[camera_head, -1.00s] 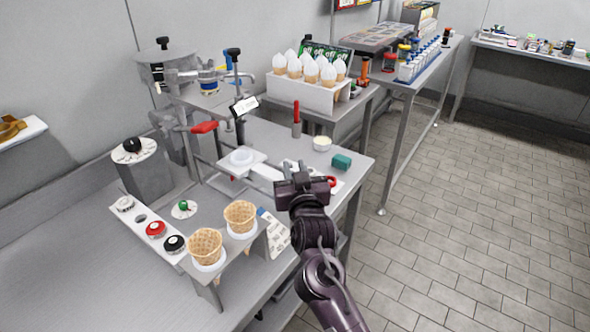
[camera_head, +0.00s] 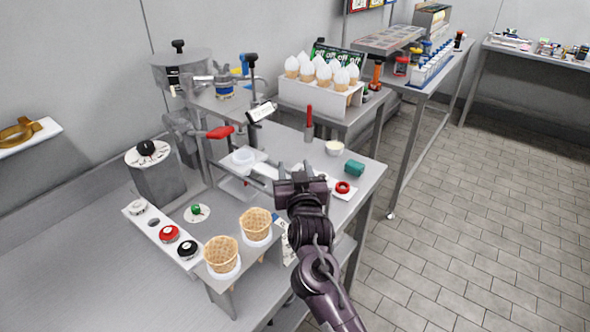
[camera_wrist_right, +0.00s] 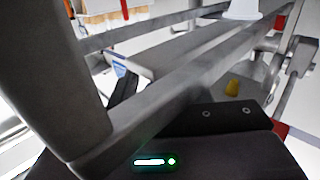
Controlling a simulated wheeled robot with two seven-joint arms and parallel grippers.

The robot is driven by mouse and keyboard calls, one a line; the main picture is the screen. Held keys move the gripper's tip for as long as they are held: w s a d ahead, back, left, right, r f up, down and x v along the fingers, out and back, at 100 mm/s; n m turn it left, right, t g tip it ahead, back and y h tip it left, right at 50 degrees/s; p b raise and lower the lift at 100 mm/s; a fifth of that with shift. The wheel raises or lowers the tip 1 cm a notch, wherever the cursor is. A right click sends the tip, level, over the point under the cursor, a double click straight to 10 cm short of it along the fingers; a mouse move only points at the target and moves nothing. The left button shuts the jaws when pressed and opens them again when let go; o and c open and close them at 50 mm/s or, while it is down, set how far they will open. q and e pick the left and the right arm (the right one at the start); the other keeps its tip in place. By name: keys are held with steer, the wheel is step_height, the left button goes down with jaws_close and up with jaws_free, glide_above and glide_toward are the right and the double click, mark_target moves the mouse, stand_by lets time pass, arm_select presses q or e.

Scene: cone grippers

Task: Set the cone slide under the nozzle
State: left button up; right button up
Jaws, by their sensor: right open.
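The cone slide (camera_head: 243,160) is a pale plate with a white ring holder and a light bar running right toward my right gripper. It sits on the metal table beside the dispenser with the red lever (camera_head: 220,132). The nozzle itself I cannot make out clearly. My right gripper (camera_head: 302,178) is open, at the right end of the slide's bar; the head view does not show whether it touches. In the right wrist view, grey rails (camera_wrist_right: 190,70) cross close in front of the gripper, and a white cup-like part (camera_wrist_right: 242,9) shows at the top. My left gripper is out of view.
Two waffle cones (camera_head: 222,255) stand in a holder at the front. A rack of white-topped cones (camera_head: 318,95) stands behind. The floor at right is clear.

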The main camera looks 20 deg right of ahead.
steer(key=s, duration=0.5)
steer(key=s+a+b, duration=0.1)
steer(key=s, duration=0.1)
steer(key=shift+s, duration=0.4)
steer(key=shift+c, duration=0.2)
